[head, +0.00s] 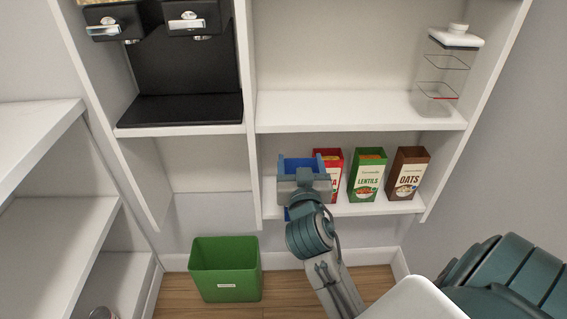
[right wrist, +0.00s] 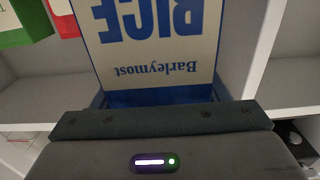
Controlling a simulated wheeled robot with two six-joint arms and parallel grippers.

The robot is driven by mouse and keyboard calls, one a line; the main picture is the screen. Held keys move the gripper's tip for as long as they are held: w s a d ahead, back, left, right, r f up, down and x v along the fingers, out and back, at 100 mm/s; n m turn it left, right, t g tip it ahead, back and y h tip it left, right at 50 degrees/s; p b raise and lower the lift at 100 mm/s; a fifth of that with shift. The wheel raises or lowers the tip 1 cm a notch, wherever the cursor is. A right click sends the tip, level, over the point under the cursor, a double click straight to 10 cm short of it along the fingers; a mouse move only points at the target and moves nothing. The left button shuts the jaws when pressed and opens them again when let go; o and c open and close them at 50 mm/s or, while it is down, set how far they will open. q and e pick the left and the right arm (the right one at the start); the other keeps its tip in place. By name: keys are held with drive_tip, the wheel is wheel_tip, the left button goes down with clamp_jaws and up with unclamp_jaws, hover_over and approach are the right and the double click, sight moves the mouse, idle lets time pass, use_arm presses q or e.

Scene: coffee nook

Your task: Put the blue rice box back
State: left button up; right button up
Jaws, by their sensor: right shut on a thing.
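The blue rice box (head: 298,163) is at the left end of the lower shelf's row in the head view, mostly hidden behind my right gripper (head: 304,180). In the right wrist view the rice box (right wrist: 158,45) shows upside down, its "RICE" label filling the upper middle. My right gripper (right wrist: 160,115) is shut on it. The box is at the shelf beside the red box; whether it rests on the shelf board cannot be told. My left gripper is not in view.
A red box (head: 333,163), a green lentils box (head: 366,176) and a brown oats box (head: 407,174) stand to the right on the lower shelf (head: 375,208). A vertical divider (head: 249,130) is close on the left. A green bin (head: 225,270) stands on the floor. A clear container (head: 445,75) is above.

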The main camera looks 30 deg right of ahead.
drive_tip(key=w+d+f, duration=0.2)
drive_tip(key=w+f, duration=0.2)
drive_tip(key=w, duration=0.6)
drive_tip(key=shift+f, duration=0.25)
drive_tip(key=shift+f+b, duration=0.2)
drive_tip(key=shift+b, duration=0.2)
drive_tip(key=o, duration=1.4)
drive_tip(key=shift+r, duration=0.1)
drive_tip(key=shift+r, duration=0.1)
